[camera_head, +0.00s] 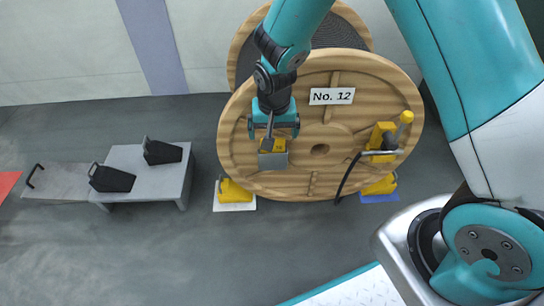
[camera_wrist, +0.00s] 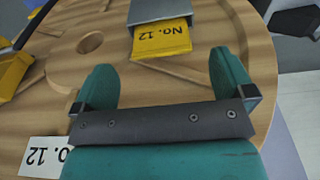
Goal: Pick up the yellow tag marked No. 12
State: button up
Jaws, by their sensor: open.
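The yellow tag marked No. 12 (camera_wrist: 163,39) sticks out of a grey metal holder (camera_wrist: 158,9) on the face of a wooden reel (camera_wrist: 50,105) in the wrist view. In the head view the tag (camera_head: 272,146) shows just above the holder (camera_head: 273,161), its lower part hidden inside it. My gripper (camera_wrist: 163,72) is open and empty. Its two teal fingers stand either side of the tag's line, short of the tag and apart from it. In the head view my gripper (camera_head: 272,132) is just above the tag, pointing down.
A white No. 12 label (camera_head: 332,96) is on the reel's upper face. A yellow device with a black cable (camera_head: 383,142) sits at its right. Yellow chocks (camera_head: 234,191) stand at its foot. A grey bench (camera_head: 147,168) with black pieces is at left. Floor between is clear.

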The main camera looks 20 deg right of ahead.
aim_at(279, 147)
jog(key=f+b, duration=0.2)
jog(key=f, duration=0.1)
jog(key=f+b, duration=0.1)
jog(key=f, duration=0.1)
jog(key=shift+w, duration=0.3)
jog(key=c, duration=1)
jog(key=shift+r, duration=0.15)
